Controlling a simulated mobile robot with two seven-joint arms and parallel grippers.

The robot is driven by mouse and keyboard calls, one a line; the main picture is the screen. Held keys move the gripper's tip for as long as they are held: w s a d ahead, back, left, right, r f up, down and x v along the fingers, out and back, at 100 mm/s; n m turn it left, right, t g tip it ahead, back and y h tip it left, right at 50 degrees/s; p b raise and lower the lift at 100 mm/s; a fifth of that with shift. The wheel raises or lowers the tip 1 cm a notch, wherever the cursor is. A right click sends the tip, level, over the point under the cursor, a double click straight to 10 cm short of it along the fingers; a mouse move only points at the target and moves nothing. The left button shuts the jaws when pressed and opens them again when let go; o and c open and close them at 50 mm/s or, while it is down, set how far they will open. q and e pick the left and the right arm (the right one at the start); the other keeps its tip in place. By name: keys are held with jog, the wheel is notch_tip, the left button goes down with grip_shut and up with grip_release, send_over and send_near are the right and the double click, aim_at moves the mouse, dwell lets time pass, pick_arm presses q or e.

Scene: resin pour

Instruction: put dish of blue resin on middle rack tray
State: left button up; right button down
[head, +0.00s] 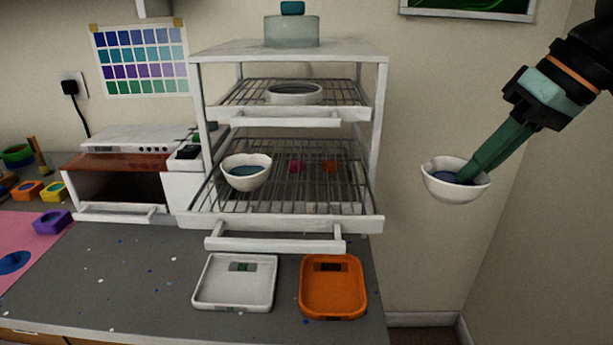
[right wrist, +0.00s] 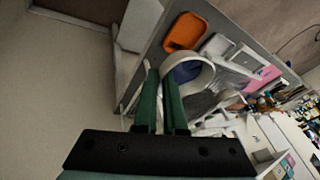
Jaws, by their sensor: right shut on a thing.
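A small white dish with blue resin (head: 447,190) hangs in the air right of the rack, roughly level. My right gripper (head: 472,178) is shut on its rim, with one green finger reaching inside. The dish also shows in the right wrist view (right wrist: 206,78) at the fingertips. The white rack (head: 380,130) has an upper wire tray (head: 235,98) holding a shallow white dish (head: 296,99). Below it, a wire tray (head: 315,195) juts forward and holds another white dish with blue contents (head: 246,181) at its left. Its right half has bare wire. My left gripper is out of view.
A white square scale (head: 205,298) and an orange one (head: 308,303) sit on the grey counter (head: 140,290) before the rack. A glass jar (head: 291,32) stands on the rack's top. The space between the held dish and rack is clear.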

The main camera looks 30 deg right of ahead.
aim_at(440, 170)
jog(key=w+a+p, duration=0.1)
jog(key=w+r+p, duration=0.1)
jog(key=p, duration=0.1)
jog(key=shift+w+a, duration=0.35)
jog(key=w+a+p, duration=0.2)
jog(key=w+p, duration=0.1)
jog(key=w+a+p, duration=0.2)
jog(key=w+p, duration=0.1)
jog(key=w, duration=0.1)
jog(key=w+a+p, duration=0.2)
jog(key=w+p, duration=0.2)
jog(key=shift+w+a+f, duration=0.25)
jog(key=shift+a+f, duration=0.05)
jog(key=shift+a, duration=0.1)
jog(key=shift+w+a+f, duration=0.2)
jog(key=shift+w, duration=0.2)
jog(key=shift+f, duration=1.75)
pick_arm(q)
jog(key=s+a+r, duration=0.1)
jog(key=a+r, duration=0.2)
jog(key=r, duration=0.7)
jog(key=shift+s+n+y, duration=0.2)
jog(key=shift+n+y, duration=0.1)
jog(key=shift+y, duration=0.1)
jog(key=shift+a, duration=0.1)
